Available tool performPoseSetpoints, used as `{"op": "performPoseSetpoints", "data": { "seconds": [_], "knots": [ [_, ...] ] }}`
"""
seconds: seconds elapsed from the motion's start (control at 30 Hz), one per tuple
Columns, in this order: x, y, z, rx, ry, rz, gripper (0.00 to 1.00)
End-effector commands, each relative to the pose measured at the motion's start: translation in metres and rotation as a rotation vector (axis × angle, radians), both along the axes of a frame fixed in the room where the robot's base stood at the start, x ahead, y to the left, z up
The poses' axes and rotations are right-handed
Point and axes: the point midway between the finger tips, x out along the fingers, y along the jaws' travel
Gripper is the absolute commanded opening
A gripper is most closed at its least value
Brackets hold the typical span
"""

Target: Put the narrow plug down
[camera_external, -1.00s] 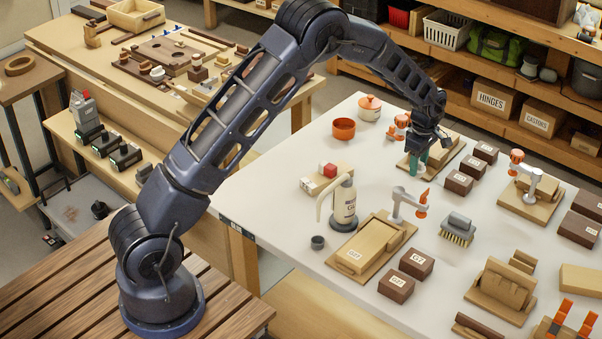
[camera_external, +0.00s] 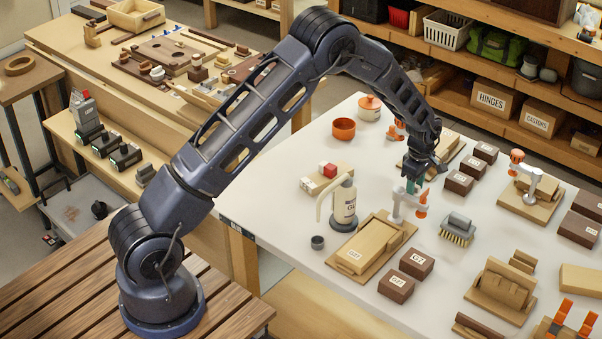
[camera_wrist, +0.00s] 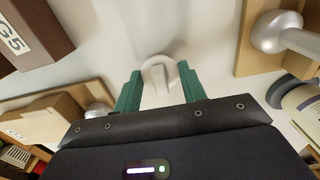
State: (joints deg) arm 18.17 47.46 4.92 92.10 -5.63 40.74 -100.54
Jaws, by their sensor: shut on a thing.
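The narrow plug (camera_wrist: 158,74) is a pale, round-headed piece with a narrow raised bar. In the wrist view it sits between the green fingertips of my gripper (camera_wrist: 160,84), which is shut on it. In the external view my gripper (camera_external: 412,185) points down over the white table, just behind the white and orange clamp at the middle. I cannot make out the plug in that view. How far it is above the table top is hard to tell.
A board with a clamp (camera_wrist: 245,55) lies to the right in the wrist view, and a dark block marked G5 (camera_wrist: 25,35) at upper left. In the external view a pump bottle (camera_external: 344,205), a brush (camera_external: 458,229) and dark blocks (camera_external: 459,182) stand around. Bare white table lies between them.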

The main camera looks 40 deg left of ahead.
Motion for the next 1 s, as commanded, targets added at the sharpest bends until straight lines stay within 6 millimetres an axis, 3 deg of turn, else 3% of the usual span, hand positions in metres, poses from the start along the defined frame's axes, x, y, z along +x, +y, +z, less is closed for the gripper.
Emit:
{"op": "performPoseSetpoints", "data": {
  "seconds": [0.13,0.17,0.27,0.67,1.0],
  "knots": [
    [0.000,0.000,-0.003,0.000,0.001,0.000,0.20],
    [0.000,0.000,-0.003,0.000,0.000,0.000,0.45],
    [0.000,0.000,-0.003,0.000,0.000,0.000,0.63],
    [0.000,0.000,0.004,0.000,-0.001,0.000,0.63],
    [0.000,0.000,0.063,0.000,-0.003,0.000,0.63]
  ]
}}
